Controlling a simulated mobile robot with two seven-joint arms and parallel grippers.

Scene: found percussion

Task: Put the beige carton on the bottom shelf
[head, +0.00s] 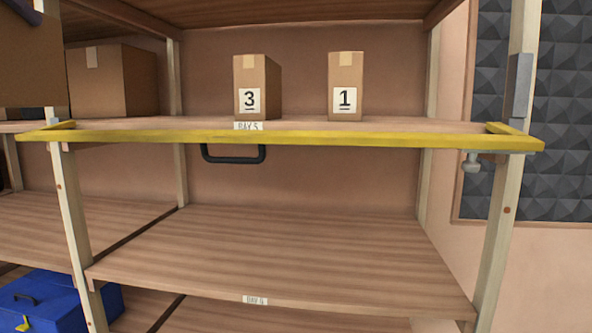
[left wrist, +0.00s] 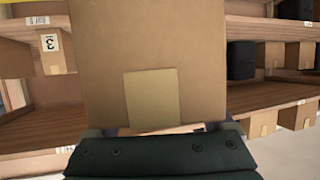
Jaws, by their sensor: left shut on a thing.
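My left gripper (left wrist: 160,130) is shut on a beige carton (left wrist: 155,60), which fills the middle of the left wrist view and shows a pale tape patch on its near face. In the head view the held carton (head: 32,65) is at the upper left edge, in front of the shelving, partly cut off by the frame. Part of my left gripper (head: 20,10) shows at its top. In the head view a bare lower shelf (head: 270,255) lies below the yellow bar. Part of a still lower board (head: 260,320) shows at the bottom edge. My right gripper is not in view.
A yellow bar (head: 300,138) with a black handle (head: 233,158) spans the upper shelf's front. Cartons marked 3 (head: 252,88) and 1 (head: 345,88) stand on that shelf. Another carton (head: 105,80) stands left. Posts (head: 500,220) flank the bay. A blue toolbox (head: 45,305) sits lower left.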

